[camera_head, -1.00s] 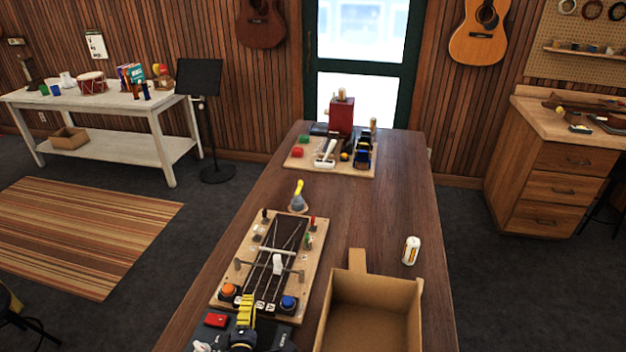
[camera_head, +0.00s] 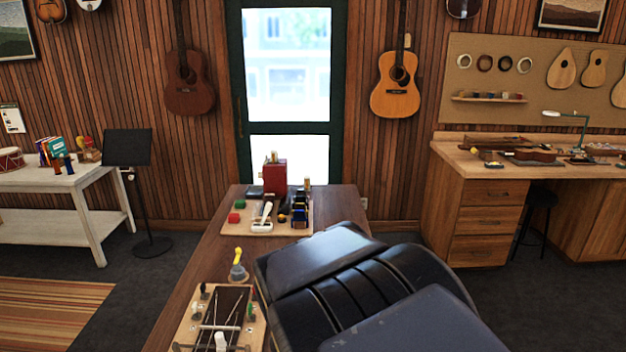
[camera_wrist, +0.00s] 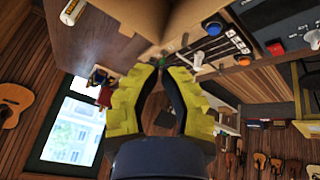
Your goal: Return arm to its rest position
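My gripper (camera_wrist: 163,72) shows in the wrist view with two yellow fingers. The fingers stand apart with a gap between them, and I see nothing held. In the head view the gripper is not visible. My dark arm links fill the lower right there and hide the right side and near part of the wooden table (camera_head: 215,262). The table also shows, turned over, in the wrist view (camera_wrist: 95,40).
A stringed board (camera_head: 222,310) and a yellow-handled tool (camera_head: 237,262) are on the table's left. A tool board (camera_head: 236,227) is at its far end. A cardboard box (camera_wrist: 140,12) and white can (camera_wrist: 72,10) show in the wrist view.

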